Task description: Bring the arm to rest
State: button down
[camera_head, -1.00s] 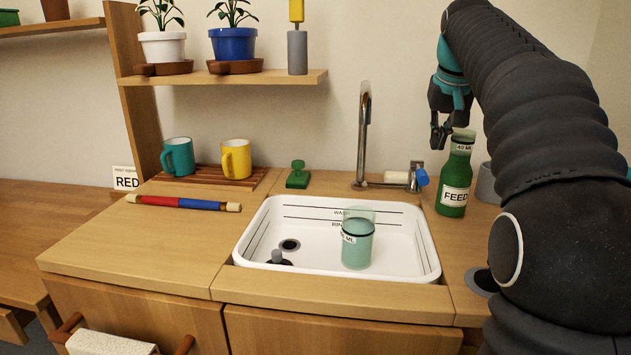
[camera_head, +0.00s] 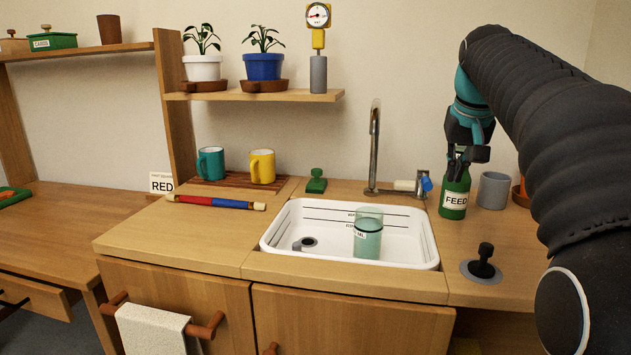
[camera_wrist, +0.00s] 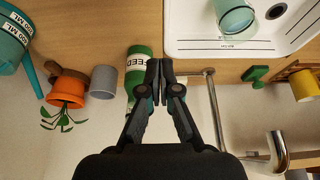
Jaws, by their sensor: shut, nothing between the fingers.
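My gripper (camera_head: 463,165) is shut and empty. In the head view it is at the right, in front of the upper part of a green bottle labelled FEED (camera_head: 454,201), and hides the bottle's neck. In the wrist view my gripper (camera_wrist: 160,75) points toward the counter, with the FEED bottle (camera_wrist: 136,75) just left of the fingers. I cannot tell whether they touch. My dark arm comes in from the right side of the head view.
A tap (camera_head: 374,145), grey cup (camera_head: 493,190) and black-knobbed plug (camera_head: 484,262) are near the bottle. Mugs, a red-blue rod (camera_head: 215,203) and a plant shelf (camera_head: 250,95) are left.

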jog(key=s+a+f, duration=0.3)
jog(key=s+f, duration=0.5)
jog(key=s, duration=0.1)
jog(key=s+a+f+n, duration=0.1)
jog(key=s+a+f, duration=0.3)
jog(key=s+f, duration=0.4)
jog(key=s+a+f+n+y, duration=0.1)
jog(key=s+a+f, duration=0.2)
jog(key=s+f, duration=0.5)
jog(key=s, duration=0.3)
jog(key=shift+a+t, duration=0.25)
jog(key=shift+t, duration=0.15)
